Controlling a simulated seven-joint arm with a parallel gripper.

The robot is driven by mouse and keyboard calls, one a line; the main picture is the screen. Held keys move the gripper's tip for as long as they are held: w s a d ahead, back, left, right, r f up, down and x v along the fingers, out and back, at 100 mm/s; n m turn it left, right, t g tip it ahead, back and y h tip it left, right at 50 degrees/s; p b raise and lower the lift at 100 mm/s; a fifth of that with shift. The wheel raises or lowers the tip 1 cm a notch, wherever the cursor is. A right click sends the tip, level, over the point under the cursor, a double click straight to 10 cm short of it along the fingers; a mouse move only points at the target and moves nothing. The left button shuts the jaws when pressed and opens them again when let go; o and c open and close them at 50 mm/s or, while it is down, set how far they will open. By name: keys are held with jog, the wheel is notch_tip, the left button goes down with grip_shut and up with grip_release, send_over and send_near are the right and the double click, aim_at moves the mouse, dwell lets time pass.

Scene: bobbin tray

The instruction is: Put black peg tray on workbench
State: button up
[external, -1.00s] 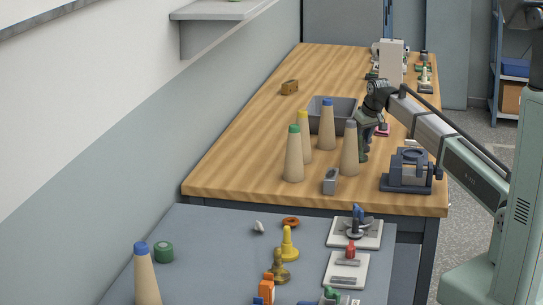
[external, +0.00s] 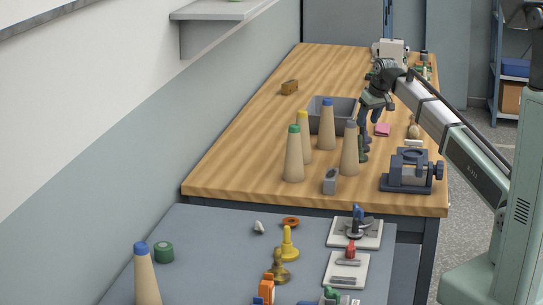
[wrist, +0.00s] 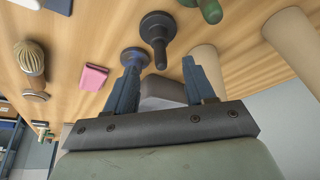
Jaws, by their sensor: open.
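A grey open tray (external: 345,108) stands on the wooden workbench (external: 250,120), partly hidden by thread cones. A black peg (wrist: 157,33) with a wide round head stands on the bench in the wrist view, just beyond my fingertips. A dark blue-grey peg (wrist: 134,56) is beside it, partly behind my left finger. A green peg (wrist: 210,10) is at the top edge. Small dark pegs (external: 364,148) show below my gripper in the external view. My gripper (external: 366,112) is open and empty above the bench; it also shows in the wrist view (wrist: 161,62). A grey block-like shape (wrist: 162,92) lies between its fingers, identity unclear.
Tall cones with green (external: 293,155), yellow (external: 304,135), blue (external: 327,125) and grey (external: 349,150) tops stand close by. A pink pad (external: 382,129), a brush (wrist: 31,60) and a vise (external: 409,170) are nearby. The bench's left side is mostly clear.

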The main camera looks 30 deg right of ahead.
jog(key=shift+v, duration=2.1)
